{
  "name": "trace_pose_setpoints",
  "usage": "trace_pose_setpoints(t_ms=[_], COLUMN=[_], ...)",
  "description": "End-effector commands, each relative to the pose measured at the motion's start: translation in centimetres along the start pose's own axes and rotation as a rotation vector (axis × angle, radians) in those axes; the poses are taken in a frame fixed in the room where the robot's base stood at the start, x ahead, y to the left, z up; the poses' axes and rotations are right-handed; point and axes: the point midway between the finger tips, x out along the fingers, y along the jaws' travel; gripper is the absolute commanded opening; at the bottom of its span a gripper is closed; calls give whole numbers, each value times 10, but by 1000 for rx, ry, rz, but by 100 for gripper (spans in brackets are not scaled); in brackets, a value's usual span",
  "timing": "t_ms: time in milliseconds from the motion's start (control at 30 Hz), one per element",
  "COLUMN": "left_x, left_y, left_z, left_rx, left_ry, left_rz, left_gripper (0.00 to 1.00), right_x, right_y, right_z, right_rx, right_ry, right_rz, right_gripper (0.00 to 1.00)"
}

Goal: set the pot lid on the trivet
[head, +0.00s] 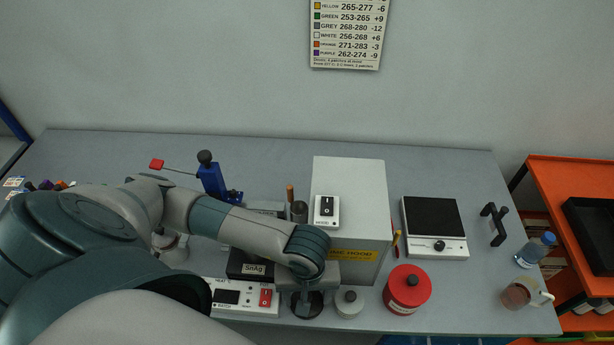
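My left gripper (307,295) points down near the front edge of the bench, right of the white heater control box. A dark round piece (299,312) is directly under its fingers and partly hidden by them. I cannot tell whether this is the pot lid, the pot's mouth or the trivet, nor whether the fingers are shut on it. A pale round piece with a dark knob (349,301) stands just right of the gripper, apart from it. I cannot identify the trivet for certain. My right gripper is not in view.
A white control box (232,297) and a dark SnAg box (243,268) lie left of the gripper. A tall grey fume hood box (350,175) stands behind it. Bench (470,300) is clear at front right.

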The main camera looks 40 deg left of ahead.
Motion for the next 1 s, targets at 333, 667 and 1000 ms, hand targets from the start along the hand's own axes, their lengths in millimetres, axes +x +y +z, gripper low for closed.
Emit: trace_pose_setpoints(t_ms=[333,667,1000], left_x=[3,3,4], left_y=[0,0,-2], left_z=[0,0,0], left_rx=[0,0,0], left_ry=[0,0,0], left_rz=[0,0,-5], left_gripper=[36,82,100], right_x=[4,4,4], right_y=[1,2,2], right_z=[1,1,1], right_rx=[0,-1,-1], right_ry=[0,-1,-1], right_rz=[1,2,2], right_gripper=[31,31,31])
